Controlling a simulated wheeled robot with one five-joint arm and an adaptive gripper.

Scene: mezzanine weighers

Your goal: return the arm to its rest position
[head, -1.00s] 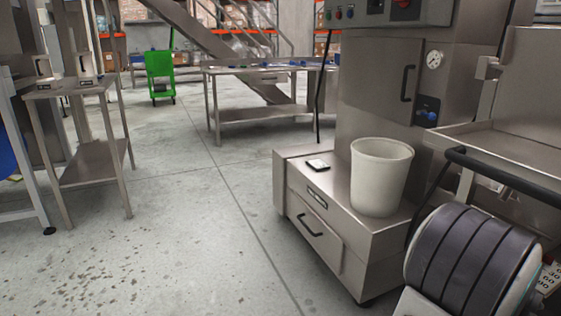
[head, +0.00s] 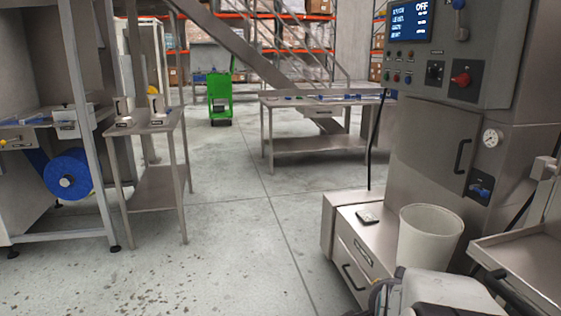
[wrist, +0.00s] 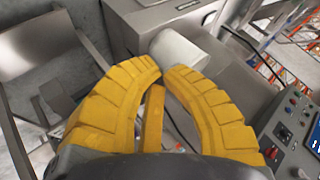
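My gripper (wrist: 162,72) shows in the wrist view as thick yellow ribbed fingers. Their tips curve in almost to touching, with nothing visible held between them. A narrower yellow part lies between the two large fingers. Beyond the tips is a pale rounded object, which looks like the white bucket (wrist: 182,52). In the head view the white bucket (head: 428,240) stands upright on the low steel base of a machine. Part of my arm shows at the bottom right of the head view, in front of the bucket's lower part. My gripper is not visible in the head view.
The steel machine (head: 425,145) with its control panel stands close on the right, a steel tray (head: 535,262) beside it. A small steel table (head: 152,185) stands left, another table (head: 315,145) and a green cart (head: 220,100) farther back. The floor between is clear.

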